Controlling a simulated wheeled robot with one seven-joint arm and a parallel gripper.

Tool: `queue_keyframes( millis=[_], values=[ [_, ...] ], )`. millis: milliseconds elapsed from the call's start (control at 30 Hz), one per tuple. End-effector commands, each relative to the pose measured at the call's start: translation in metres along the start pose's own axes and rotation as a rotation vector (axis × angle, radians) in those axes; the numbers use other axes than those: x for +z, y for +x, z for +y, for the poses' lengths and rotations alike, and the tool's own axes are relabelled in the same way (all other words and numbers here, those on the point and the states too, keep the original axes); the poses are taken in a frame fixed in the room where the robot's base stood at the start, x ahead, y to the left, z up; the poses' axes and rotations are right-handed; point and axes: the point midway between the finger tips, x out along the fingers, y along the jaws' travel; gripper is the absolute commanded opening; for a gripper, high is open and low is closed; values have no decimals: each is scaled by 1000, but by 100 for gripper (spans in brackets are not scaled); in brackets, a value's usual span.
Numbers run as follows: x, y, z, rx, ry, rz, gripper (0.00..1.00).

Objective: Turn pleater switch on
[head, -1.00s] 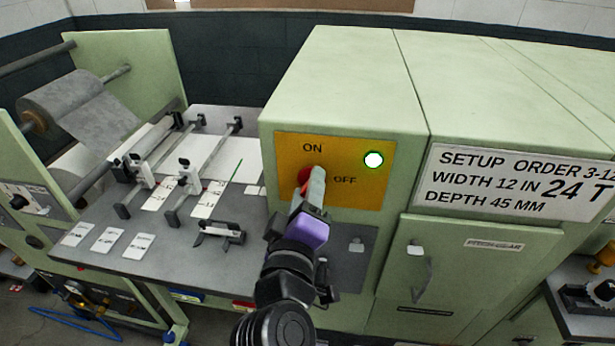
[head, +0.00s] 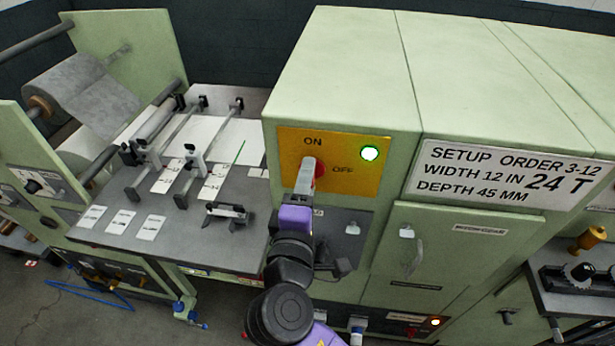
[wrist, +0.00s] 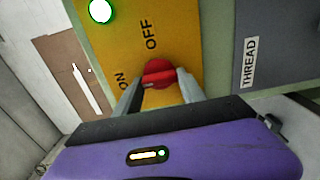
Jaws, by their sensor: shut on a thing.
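The pleater switch is a red rotary knob (head: 320,170) on a yellow panel (head: 360,183) marked ON at top and OFF at right. It also shows in the wrist view (wrist: 157,72), where its raised bar runs left-right, its left end toward the ON side. My gripper (head: 306,178) is at the knob, its fingers covering part of it in the head view. In the wrist view my gripper (wrist: 158,88) has a finger on either side of the knob and is shut on it. A round lamp (head: 370,153) on the panel glows white-green.
A dark panel labelled THREAD (wrist: 250,62) lies beside the yellow panel. A cabinet door with a handle (head: 414,258) is to the right, under a setup sign (head: 500,175). The pleating table (head: 180,240) with rods and cards is to the left.

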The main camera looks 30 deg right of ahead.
Motion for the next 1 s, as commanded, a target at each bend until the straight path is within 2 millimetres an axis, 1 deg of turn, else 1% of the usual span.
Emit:
queue_keyframes(
  millis=[367,400,467,500,833,933,1000],
  values=[
    [-1,-1,-1,-1,-6,3,7],
    [-1,-1,-1,-1,-6,3,55],
    [-1,-1,-1,-1,-6,3,67],
    [-1,-1,-1,-1,-5,3,69],
    [-1,-3,-1,0,-4,2,69],
    [-1,-12,-3,-1,-3,3,69],
    [-1,-23,-4,0,-3,4,69]
  ],
)
